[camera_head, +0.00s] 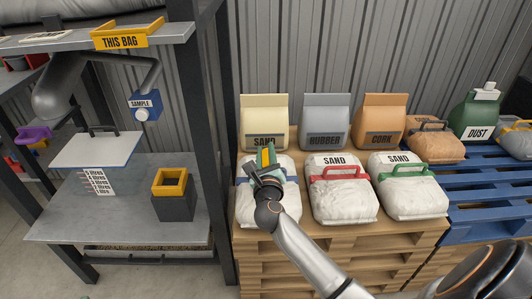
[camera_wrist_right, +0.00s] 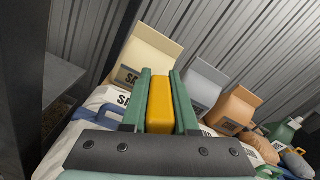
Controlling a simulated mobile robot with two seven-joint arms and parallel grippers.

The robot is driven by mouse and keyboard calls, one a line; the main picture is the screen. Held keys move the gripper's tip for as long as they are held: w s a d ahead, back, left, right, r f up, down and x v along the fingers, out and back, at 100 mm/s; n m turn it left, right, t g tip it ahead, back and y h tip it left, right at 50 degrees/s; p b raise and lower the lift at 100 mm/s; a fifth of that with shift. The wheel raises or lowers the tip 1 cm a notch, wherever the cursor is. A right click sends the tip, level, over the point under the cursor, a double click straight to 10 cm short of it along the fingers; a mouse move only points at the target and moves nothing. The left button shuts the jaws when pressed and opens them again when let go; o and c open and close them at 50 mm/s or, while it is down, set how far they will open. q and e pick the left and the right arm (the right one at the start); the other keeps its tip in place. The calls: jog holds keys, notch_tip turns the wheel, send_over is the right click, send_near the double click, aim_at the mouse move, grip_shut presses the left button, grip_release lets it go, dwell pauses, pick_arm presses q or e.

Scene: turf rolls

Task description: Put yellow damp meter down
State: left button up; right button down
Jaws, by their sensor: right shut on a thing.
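My right gripper (camera_head: 264,166) is shut on the yellow damp meter (camera_head: 266,155), above or against the left white sand bag (camera_head: 253,205). I cannot tell whether the meter touches the bag. In the right wrist view, the yellow meter (camera_wrist_right: 160,105) sits between the two green fingers of my right gripper (camera_wrist_right: 160,100). Its lower part is hidden by the gripper. My left gripper is not in view.
A dark box with a yellow rim (camera_head: 173,206) stands on the grey bench (camera_head: 120,225) at left, beside a white board (camera_head: 95,150). White bags with red (camera_head: 342,195) and green (camera_head: 410,190) handles lie to the right. A dark shelf post (camera_head: 212,150) stands between bench and pallets.

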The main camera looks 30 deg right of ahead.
jog(key=shift+f, duration=0.1)
jog(key=c, duration=0.7)
grip_release()
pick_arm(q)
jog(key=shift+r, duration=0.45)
